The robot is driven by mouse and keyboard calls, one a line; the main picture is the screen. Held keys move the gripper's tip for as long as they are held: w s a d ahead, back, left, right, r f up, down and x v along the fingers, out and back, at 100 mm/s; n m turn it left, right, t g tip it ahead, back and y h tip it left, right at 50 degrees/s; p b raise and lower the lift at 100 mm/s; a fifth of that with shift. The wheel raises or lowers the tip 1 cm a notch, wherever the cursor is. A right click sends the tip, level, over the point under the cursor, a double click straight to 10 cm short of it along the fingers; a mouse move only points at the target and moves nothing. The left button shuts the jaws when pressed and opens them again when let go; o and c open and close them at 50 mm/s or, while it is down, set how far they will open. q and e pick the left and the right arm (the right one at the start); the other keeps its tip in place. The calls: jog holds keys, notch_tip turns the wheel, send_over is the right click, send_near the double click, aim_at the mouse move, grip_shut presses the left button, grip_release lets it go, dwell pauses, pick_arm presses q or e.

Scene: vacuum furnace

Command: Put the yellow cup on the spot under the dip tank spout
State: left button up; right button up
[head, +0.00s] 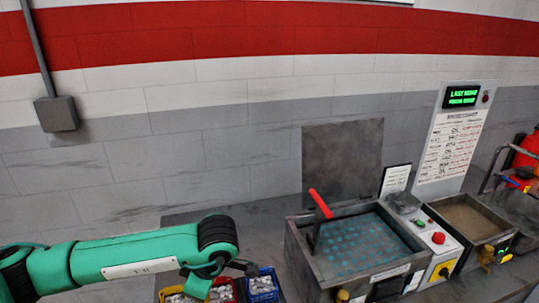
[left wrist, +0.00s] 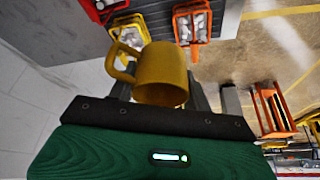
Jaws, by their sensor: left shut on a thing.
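The yellow cup (left wrist: 160,70) is between the fingers of my left gripper (left wrist: 162,88) in the left wrist view, with its handle out to the left. The gripper is shut on it. In the head view my left gripper (head: 240,265) is small and dark at the end of the green arm, and I cannot make out the cup there. A steel tank (head: 295,250) with a blue bath and a red lever has a brass spout (head: 342,296) low on its front. The spot under the spout is below the picture. My right gripper is not in view.
Yellow (head: 172,294), red (head: 222,291) and blue (head: 262,285) bins of pale parts stand left of the tank. A control box (head: 440,250) and a second tank (head: 465,218) with a brass spout (head: 487,255) are to its right. A raised lid (head: 343,160) stands behind.

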pick_arm(q)
jog(key=m, duration=0.2)
jog(key=a+m+t, duration=0.1)
jog(key=m, duration=0.1)
jog(key=shift+t+h, duration=0.3)
jog(key=shift+h, duration=0.1)
jog(key=m, duration=0.2)
jog(key=a+m+t+h, duration=0.1)
jog(key=m, duration=0.1)
jog(key=shift+w+a+r+m, duration=0.1)
jog(key=shift+a+r+m, duration=0.1)
jog(key=shift+m, duration=0.1)
jog(key=shift+w+a+r+m+t+h+b, duration=0.15)
jog(key=shift+a+r+m+t+h, duration=0.2)
jog(key=shift+m, duration=0.95)
jog(key=shift+s+a+r+m+t+h+b, duration=0.15)
jog(key=shift+a+r+m+h, duration=0.35)
jog(key=shift+m, duration=0.8)
jog(key=shift+w+a+r+m+t+h+b, duration=0.2)
jog(key=shift+m+h, duration=0.35)
jog(key=shift+m, duration=0.75)
jog(key=shift+s, duration=0.1)
jog(key=shift+f, duration=0.1)
